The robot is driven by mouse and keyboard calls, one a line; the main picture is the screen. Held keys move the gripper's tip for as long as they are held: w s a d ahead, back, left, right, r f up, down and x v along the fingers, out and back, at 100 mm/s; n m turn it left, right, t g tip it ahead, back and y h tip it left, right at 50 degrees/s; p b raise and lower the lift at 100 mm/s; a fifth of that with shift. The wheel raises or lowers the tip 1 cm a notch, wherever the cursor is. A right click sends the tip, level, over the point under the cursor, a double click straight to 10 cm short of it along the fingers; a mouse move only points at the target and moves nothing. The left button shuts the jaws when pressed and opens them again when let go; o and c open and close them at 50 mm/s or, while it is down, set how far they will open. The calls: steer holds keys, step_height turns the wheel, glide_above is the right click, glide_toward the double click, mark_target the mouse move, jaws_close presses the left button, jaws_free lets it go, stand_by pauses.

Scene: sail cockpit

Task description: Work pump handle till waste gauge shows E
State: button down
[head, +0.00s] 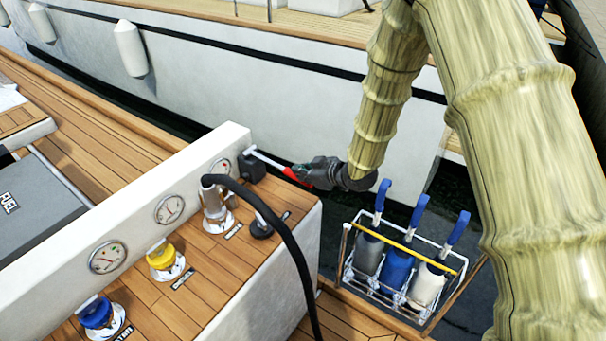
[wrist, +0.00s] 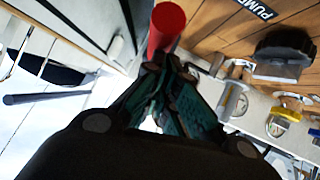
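The pump handle has a red grip (head: 297,177) on a silver rod, which runs left to a black pump box (head: 250,165) at the end of the white panel. My gripper (head: 312,174) is shut on the red grip. In the wrist view the grip (wrist: 167,24) shows at the fingertips (wrist: 168,66), and the fingers hide part of it. Three round gauges are set along the panel: a near one (head: 107,257), a middle one (head: 170,209) and a far one (head: 220,168) beside the pump box. Their lettering and needles are too small to read surely.
A black hose (head: 283,228) curves from a silver deck fitting (head: 214,212). Yellow (head: 162,256) and blue (head: 96,313) caps stand nearer. A wire rack (head: 386,290) with blue-handled brushes stands below my arm at right. A PUMP label (wrist: 252,8) shows in the wrist view.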

steer(key=r+b+v, duration=0.1)
steer(key=b+v, duration=0.1)
steer(key=v, duration=0.8)
steer(key=shift+r, duration=0.2)
steer(key=shift+r, duration=0.1)
stand_by(1.2)
